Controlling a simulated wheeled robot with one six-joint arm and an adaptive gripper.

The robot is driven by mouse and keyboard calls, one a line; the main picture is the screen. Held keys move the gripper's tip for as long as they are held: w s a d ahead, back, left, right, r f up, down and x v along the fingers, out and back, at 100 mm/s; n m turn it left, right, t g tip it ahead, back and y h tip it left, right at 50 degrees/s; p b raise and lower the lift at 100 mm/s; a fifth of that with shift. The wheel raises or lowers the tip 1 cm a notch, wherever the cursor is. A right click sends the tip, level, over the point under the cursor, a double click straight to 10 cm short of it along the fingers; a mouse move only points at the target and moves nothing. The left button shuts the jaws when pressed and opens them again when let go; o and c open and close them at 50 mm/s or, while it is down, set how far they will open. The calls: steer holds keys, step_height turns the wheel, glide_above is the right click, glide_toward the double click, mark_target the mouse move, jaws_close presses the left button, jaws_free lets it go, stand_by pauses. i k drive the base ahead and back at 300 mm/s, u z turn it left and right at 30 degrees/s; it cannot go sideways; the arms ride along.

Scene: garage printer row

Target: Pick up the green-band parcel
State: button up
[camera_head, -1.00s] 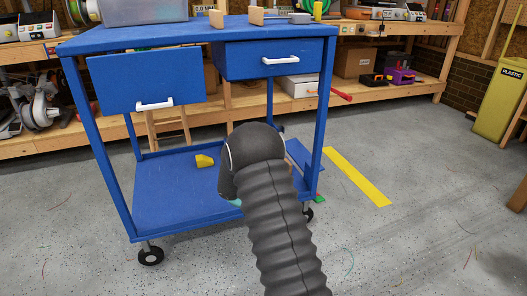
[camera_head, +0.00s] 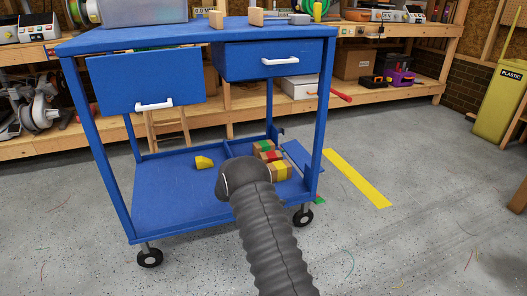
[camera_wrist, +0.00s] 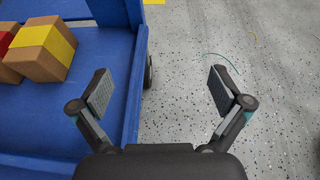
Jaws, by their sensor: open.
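The green-band parcel (camera_head: 264,146) is a small brown box with a green stripe. It lies on the blue cart's lower shelf (camera_head: 170,205), at the back of a short row of parcels. A red-band parcel (camera_head: 270,156) and a yellow-band parcel (camera_head: 280,170) lie in front of it. The wrist view shows the yellow-band parcel (camera_wrist: 42,50) and part of the red-band one at the upper left; the green-band parcel is out of that view. My gripper (camera_wrist: 158,90) is open and empty, over the shelf's edge and the floor, to the right of the parcels in the wrist view.
The cart's drawers (camera_head: 145,82) and legs frame the space above the shelf. A wheel (camera_head: 303,217) stands at the near right corner. The floor (camera_head: 410,220) to the right is mostly clear.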

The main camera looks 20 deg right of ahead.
mark_target(262, 146)
steer(key=i, duration=1.5)
